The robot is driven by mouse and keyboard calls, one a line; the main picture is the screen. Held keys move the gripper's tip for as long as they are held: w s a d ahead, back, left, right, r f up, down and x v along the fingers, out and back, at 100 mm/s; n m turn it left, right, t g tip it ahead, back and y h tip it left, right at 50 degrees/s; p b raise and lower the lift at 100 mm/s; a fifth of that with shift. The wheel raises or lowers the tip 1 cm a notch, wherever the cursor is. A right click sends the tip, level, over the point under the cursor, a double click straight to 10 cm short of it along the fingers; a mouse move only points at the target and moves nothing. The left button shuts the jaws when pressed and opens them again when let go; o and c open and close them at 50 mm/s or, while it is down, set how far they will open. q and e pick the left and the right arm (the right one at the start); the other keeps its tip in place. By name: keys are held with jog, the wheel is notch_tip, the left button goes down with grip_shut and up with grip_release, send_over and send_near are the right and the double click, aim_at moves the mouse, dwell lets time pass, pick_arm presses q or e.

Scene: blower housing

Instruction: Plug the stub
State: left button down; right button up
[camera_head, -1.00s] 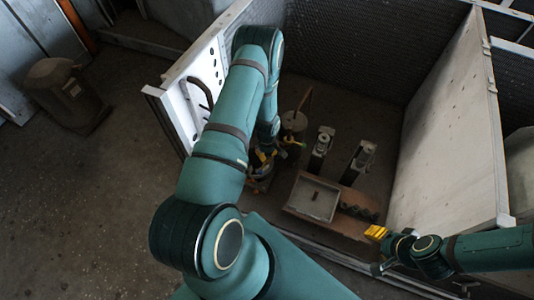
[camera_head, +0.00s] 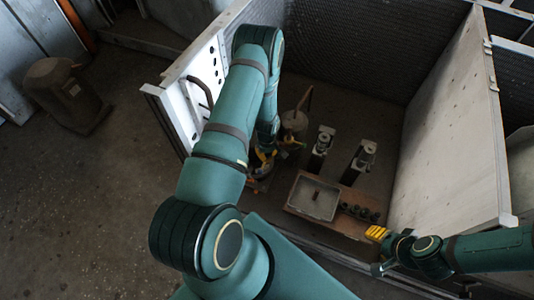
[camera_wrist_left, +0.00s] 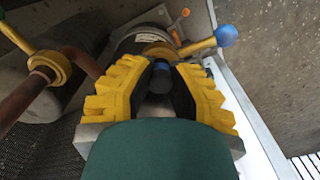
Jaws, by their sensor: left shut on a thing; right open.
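In the left wrist view my left gripper (camera_wrist_left: 160,85), with yellow ribbed fingers, is shut on a dark cylindrical plug (camera_wrist_left: 157,108). A small blue part shows at its far end. Just beyond the fingertips is a grey pipe stub (camera_wrist_left: 135,36) with a brass-coloured ring. Whether the plug touches the stub cannot be told. In the head view the left gripper (camera_head: 263,160) is low by the left panel, partly hidden by my arm. My right gripper (camera_head: 378,236) is open and empty at the front right of the bay.
A valve with a blue-knobbed lever (camera_wrist_left: 224,36) and a brown pipe (camera_wrist_left: 35,95) flank the stub. A board holds a grey tray (camera_head: 333,211) and several dark plugs (camera_head: 360,212). Two dark upright fixtures (camera_head: 320,145) stand behind. A pale panel (camera_head: 450,120) bounds the right.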

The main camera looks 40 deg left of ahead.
pick_arm(q)
jog(key=shift+c, duration=1.6)
grip_release()
jog(key=shift+r, duration=0.1)
jog(key=shift+r+p, duration=2.15)
jog(key=shift+r, duration=1.3)
jog(key=s+d+r+m+h, duration=0.1)
jog(key=s+d+r+m, duration=0.2)
jog(key=d, duration=0.6)
jog(key=s+d+r+m+t+h, duration=0.1)
jog(key=s+d+r+m, duration=0.2)
jog(key=d, duration=0.6)
jog(key=s+d+r+m+h, duration=0.1)
jog(key=s+d+r+m, duration=0.1)
jog(key=d+r+m, duration=0.4)
jog(key=d+r, duration=0.1)
jog(key=d, duration=0.2)
jog(key=shift+s+d+m+t+h, duration=0.15)
jog(key=shift+s+m+t+h, duration=0.25)
